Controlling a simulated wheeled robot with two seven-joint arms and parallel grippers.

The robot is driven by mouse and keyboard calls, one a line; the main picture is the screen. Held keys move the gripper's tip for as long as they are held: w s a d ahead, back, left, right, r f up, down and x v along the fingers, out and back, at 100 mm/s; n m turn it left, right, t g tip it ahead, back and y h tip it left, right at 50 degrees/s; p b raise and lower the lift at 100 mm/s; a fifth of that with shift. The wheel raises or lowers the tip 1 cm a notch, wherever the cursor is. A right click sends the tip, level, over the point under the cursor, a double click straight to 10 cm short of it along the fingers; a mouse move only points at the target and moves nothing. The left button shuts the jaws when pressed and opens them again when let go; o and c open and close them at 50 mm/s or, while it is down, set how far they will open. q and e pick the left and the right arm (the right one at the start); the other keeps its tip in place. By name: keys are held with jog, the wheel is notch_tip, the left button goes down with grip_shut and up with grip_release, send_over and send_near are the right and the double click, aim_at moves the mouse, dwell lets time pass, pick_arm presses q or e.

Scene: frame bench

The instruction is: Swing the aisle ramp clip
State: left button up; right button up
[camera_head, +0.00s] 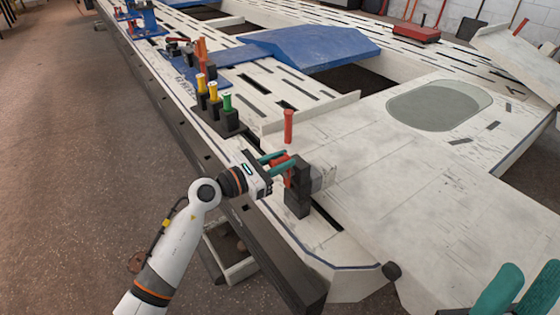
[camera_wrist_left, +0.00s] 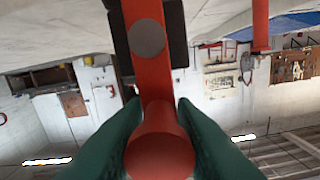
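The aisle ramp clip is a black block (camera_head: 298,195) at the near edge of the white frame, with a red lever that also shows in the wrist view (camera_wrist_left: 150,75). The lever has a round grey pivot and ends in a red round grip (camera_wrist_left: 160,150). My left gripper (camera_head: 283,161) has its teal fingers on either side of this grip, seemingly pressed against it. The fingers partly hide the lever in the head view. My right gripper (camera_head: 522,285) is at the bottom right corner, its two teal fingers apart and empty, cut off by the picture edge.
A red upright post (camera_head: 288,126) stands just behind the clip. A black holder with yellow and green handles (camera_head: 214,103) sits farther along the edge. A white ramp panel (camera_head: 400,185) with a grey oval spreads to the right. A blue cover (camera_head: 315,48) lies behind.

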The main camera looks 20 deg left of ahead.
pick_arm(q)
jog(key=shift+c, duration=1.1)
